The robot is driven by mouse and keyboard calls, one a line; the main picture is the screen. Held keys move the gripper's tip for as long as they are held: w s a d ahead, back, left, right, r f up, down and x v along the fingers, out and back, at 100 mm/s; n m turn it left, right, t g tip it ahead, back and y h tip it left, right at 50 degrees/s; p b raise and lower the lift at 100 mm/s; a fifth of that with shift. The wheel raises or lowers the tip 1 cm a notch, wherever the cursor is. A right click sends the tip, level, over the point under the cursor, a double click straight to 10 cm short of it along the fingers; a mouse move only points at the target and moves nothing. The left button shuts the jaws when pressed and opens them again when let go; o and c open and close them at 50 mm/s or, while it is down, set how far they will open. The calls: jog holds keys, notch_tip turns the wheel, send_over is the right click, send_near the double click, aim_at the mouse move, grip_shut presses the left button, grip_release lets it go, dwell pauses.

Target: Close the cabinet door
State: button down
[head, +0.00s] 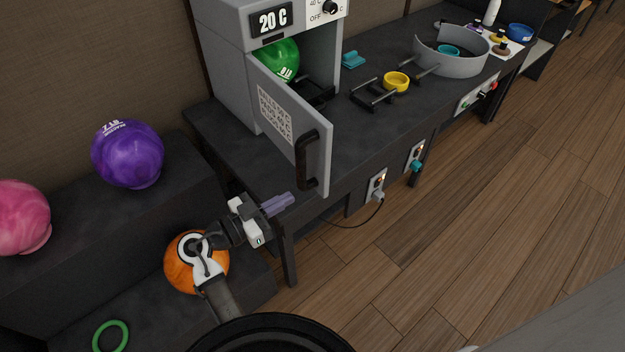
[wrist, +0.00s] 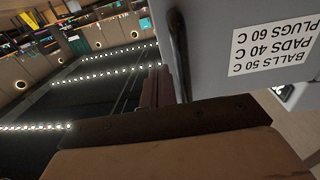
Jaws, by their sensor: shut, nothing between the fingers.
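The grey cabinet (head: 228,75) stands on the dark bench, with a display reading 20 C. Its door (head: 270,106) stands wide open towards me, with a black handle (head: 307,160) near its free edge and a printed label on its face. A green ball (head: 279,60) sits inside. My gripper (head: 279,203) is shut and empty, below and slightly left of the handle, apart from it in the head view. In the wrist view the door (wrist: 215,45) fills the upper right, its label upside down, and the handle (wrist: 179,55) shows just beyond my shut fingers (wrist: 156,87).
A purple ball (head: 128,153), a pink ball (head: 20,217) and an orange ball (head: 183,271) sit on dark blocks at left. The wooden floor at right is clear.

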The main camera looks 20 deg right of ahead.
aim_at(324, 178)
jog(key=p+x, duration=0.2)
jog(key=x, duration=0.5)
jog(key=shift+w+d+r, duration=0.1)
jog(key=shift+d, duration=0.2)
jog(key=shift+w+d+p, duration=0.15)
jog(key=shift+d+p, duration=0.2)
jog(key=shift+d, duration=0.15)
